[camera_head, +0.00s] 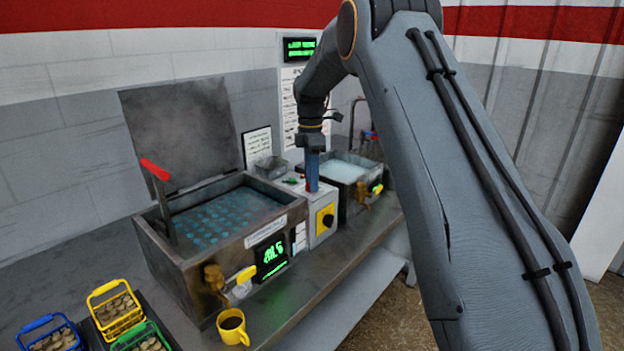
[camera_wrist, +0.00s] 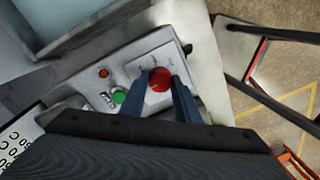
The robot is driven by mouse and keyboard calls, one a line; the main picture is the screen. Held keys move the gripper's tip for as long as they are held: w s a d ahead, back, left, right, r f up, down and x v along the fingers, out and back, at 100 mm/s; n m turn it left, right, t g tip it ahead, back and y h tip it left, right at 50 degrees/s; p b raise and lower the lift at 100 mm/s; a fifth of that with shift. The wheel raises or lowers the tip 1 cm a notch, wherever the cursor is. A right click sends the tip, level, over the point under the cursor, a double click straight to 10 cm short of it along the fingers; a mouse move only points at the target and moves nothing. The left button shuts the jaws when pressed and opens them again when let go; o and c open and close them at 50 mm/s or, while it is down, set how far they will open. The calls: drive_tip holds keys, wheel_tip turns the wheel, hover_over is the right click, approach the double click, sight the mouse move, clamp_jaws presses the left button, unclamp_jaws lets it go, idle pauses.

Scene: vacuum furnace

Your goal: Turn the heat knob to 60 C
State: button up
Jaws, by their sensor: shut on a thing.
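A round red knob (camera_wrist: 160,79) sits on a light plate with faint marks on top of the control box (camera_head: 315,232). My gripper (camera_wrist: 157,88) reaches down to this knob, with one blue finger on each side, and is shut on it. The marks on the plate are too small to read, so the knob's setting cannot be told.
A yellow switch plate (camera_head: 326,219) is on the box front. A tank with an open lid (camera_head: 180,125) stands left, another tank (camera_head: 352,168) right. A yellow mug (camera_head: 232,327) stands at the front edge.

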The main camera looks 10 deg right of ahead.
drive_tip(key=shift+m, duration=0.4)
drive_tip(key=m+b, duration=0.1)
drive_tip(key=m, duration=0.2)
drive_tip(key=shift+m, duration=0.4)
drive_tip(key=m, duration=0.5)
drive_tip(key=shift+d, duration=0.1)
drive_tip(key=m, duration=0.5)
drive_tip(key=shift+s+r+m+y+b, duration=0.1)
drive_tip(key=shift+m+y+b, duration=0.2)
drive_tip(key=shift+m+b, duration=0.1)
drive_tip(key=shift+m+t, duration=0.3)
drive_tip(key=shift+m, duration=1.8)
drive_tip(key=o, duration=1.1)
drive_tip(key=shift+c, duration=0.2)
